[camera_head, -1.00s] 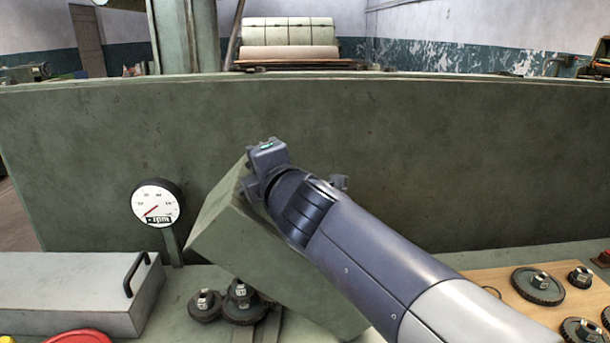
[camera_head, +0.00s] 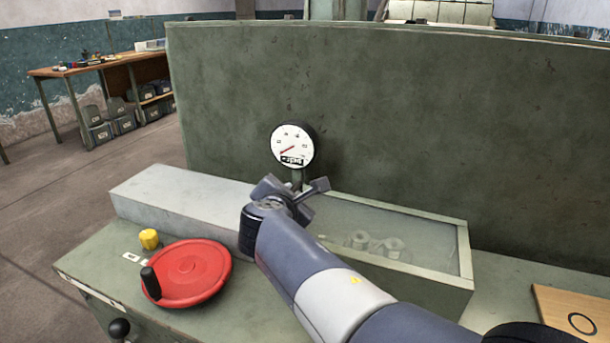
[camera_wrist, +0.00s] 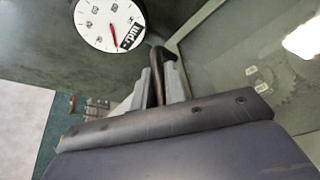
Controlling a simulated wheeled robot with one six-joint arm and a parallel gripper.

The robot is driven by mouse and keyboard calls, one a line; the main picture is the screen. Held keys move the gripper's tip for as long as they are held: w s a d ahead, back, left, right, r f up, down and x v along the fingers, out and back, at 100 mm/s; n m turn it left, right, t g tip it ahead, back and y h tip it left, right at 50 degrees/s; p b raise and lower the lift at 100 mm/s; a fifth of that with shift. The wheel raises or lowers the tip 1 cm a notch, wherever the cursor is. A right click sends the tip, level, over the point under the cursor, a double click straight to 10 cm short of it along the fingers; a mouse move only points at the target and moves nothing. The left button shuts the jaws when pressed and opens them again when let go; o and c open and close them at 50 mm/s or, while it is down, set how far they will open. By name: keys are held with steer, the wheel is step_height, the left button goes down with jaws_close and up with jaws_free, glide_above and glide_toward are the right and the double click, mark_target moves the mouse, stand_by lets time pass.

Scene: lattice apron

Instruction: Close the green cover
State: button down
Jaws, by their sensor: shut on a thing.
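The green cover (camera_head: 435,292) is a box-shaped hood with a clear window in its top. It lies down over several gears (camera_head: 375,243), which show dimly through the window. It looks level, but my arm hides much of its front and left side. My gripper (camera_head: 298,192) is at its left end. In the wrist view my gripper (camera_wrist: 158,88) is shut on a dark curved handle (camera_wrist: 158,62) beside the corner of the cover's frame (camera_wrist: 175,44). The cover's window fills the right of that view.
A white dial gauge (camera_head: 292,146) stands just behind my gripper, before a tall green panel (camera_head: 400,120). A long grey box (camera_head: 175,203), a red handwheel (camera_head: 190,272) and a yellow knob (camera_head: 149,239) are to the left. A wooden board (camera_head: 575,315) lies at the right.

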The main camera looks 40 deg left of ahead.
steer(key=shift+a+f, duration=0.2)
steer(key=shift+f, duration=0.5)
steer(key=shift+s+f, duration=0.1)
steer(key=shift+f, duration=0.05)
steer(key=c, duration=1.7)
jaws_free()
steer(key=shift+a+f, duration=0.15)
steer(key=shift+o, duration=1.2)
steer(key=shift+r, duration=0.2)
steer(key=v, duration=1)
steer(key=shift+s, duration=0.35)
steer(key=shift+w, duration=0.1)
